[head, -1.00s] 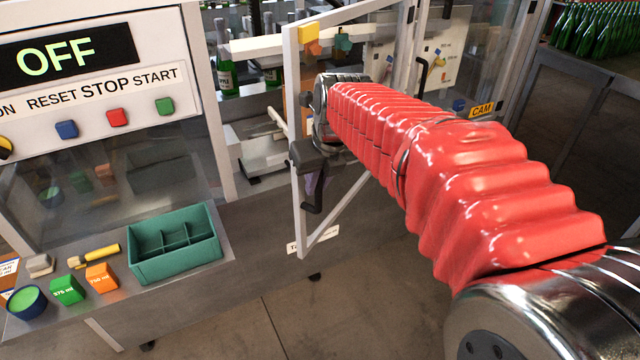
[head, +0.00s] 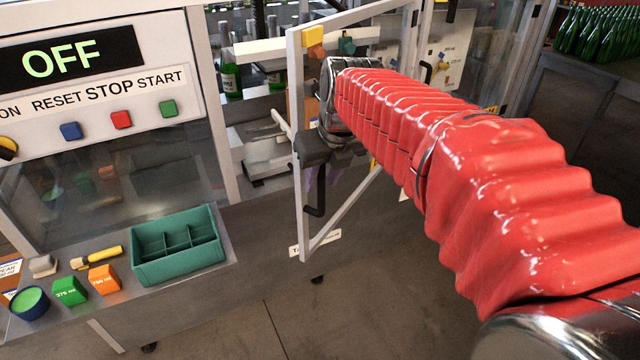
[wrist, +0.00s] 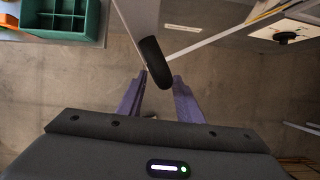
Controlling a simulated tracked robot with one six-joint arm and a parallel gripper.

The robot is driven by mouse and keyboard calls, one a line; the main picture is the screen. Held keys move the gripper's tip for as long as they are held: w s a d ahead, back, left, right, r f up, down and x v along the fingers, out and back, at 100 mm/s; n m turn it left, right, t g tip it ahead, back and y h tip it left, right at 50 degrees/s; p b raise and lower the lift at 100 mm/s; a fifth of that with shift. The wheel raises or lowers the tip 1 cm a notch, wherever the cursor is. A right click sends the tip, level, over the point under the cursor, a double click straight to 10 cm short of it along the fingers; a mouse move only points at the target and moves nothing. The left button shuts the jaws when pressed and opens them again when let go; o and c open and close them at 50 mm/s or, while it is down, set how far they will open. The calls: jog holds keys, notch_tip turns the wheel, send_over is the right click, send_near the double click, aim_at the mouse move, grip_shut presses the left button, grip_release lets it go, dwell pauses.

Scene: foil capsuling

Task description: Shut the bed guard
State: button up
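The bed guard (head: 297,130) is a clear panel in a pale frame with a yellow corner piece. It stands swung open, out from the machine. Its black bar handle (head: 315,198) is on the free edge and also shows in the wrist view (wrist: 154,58). My gripper (wrist: 160,77) is at the handle, its purple fingers apart, with the handle's near end in the gap between the fingertips. Gaps show beside the handle, so the fingers are not closed on it. In the head view the fingers are mostly hidden behind the guard and wrist.
A control panel (head: 90,90) reading OFF, with coloured buttons, is at left. A green divided tray (head: 178,270) and small coloured blocks sit on the ledge below. Bottles (head: 229,72) stand inside the machine. Floor in front of the guard is clear.

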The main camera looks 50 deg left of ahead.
jog(key=v, duration=1)
jog(key=shift+r, duration=0.15)
